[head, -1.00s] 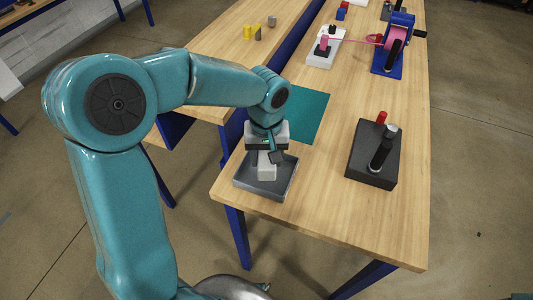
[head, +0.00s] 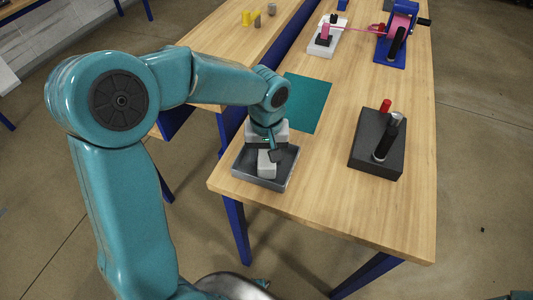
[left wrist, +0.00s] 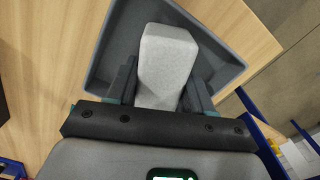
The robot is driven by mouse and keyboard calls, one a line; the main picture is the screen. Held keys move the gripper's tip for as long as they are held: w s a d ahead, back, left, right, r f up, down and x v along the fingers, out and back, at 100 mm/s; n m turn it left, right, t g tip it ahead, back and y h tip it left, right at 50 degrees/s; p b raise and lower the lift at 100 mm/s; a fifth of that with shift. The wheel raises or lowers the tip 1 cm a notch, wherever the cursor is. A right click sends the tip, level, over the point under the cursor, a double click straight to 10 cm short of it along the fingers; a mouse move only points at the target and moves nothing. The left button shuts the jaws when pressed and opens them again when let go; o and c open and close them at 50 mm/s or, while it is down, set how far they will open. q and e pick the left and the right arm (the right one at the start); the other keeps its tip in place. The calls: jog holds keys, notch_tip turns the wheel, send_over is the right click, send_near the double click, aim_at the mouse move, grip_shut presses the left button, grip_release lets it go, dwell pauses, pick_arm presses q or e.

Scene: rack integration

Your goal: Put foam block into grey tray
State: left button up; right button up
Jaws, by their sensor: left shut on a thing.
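The foam block (head: 266,170) is pale grey and oblong, and stands in the grey tray (head: 238,177) at the near left corner of the wooden table. My left gripper (head: 267,154) is above the tray and shut on the block. In the left wrist view, the block (left wrist: 167,55) is between the two dark fingers of the gripper (left wrist: 159,88), with the tray's wall (left wrist: 103,55) around it. I cannot tell whether the block touches the tray floor. My right gripper is not in view.
A teal mat (head: 308,101) lies behind the tray. A dark block with a black cylinder and a red peg (head: 377,150) stands to the right. A blue stand with a pink reel (head: 395,45) and a white fixture (head: 325,40) are farther back. The front right of the table is clear.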

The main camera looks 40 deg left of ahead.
pick_arm(q)
jog(key=shift+f, duration=0.25)
jog(key=o, duration=1.1)
jog(key=shift+r, duration=0.15)
notch_tip(320, 180, up, 16)
jog(key=shift+r+p, duration=0.1)
jog(key=shift+p, duration=0.8)
